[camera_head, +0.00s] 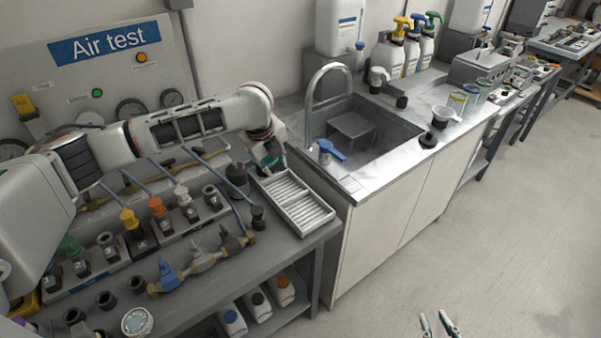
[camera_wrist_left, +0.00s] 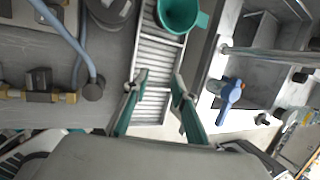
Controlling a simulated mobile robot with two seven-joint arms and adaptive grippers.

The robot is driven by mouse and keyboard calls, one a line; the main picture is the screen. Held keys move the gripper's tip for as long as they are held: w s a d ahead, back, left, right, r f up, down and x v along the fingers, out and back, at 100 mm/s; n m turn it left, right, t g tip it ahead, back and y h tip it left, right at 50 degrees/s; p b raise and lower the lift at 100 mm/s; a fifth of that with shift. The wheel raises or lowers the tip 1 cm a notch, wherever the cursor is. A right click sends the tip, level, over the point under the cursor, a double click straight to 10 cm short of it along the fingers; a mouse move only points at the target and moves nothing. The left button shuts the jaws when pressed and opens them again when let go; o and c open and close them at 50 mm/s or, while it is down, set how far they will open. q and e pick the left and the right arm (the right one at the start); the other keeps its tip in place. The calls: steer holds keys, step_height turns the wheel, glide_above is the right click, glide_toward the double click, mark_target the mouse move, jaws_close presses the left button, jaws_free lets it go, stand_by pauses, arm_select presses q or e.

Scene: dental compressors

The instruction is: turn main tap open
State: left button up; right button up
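A blue lever handle (camera_head: 331,150) sits at the front left edge of the sink counter, near the foot of the curved metal faucet (camera_head: 312,92). The blue lever also shows in the left wrist view (camera_wrist_left: 230,96), right of the fingers. I cannot tell for certain that it is the main tap. My left gripper (camera_head: 270,163) is above the slatted tray, left of the lever and apart from it. In the left wrist view its green fingers (camera_wrist_left: 157,86) are spread with nothing between them. My right gripper (camera_head: 437,324) shows only its fingertips, apart and empty, over the floor.
The slatted tray (camera_head: 325,213) lies at the bench's right end. A green cup (camera_wrist_left: 182,14) is beyond my left fingers. Valves with coloured handles (camera_head: 156,208) and brass fittings (camera_head: 201,262) crowd the bench. The sink (camera_head: 384,132) is right; floor (camera_head: 500,230) is clear.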

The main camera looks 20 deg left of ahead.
arm_select(q)
steer(key=d+f+h, duration=0.1)
steer(key=d, duration=0.5)
steer(key=shift+d+f+t, duration=0.25)
steer(key=shift+t, duration=0.05)
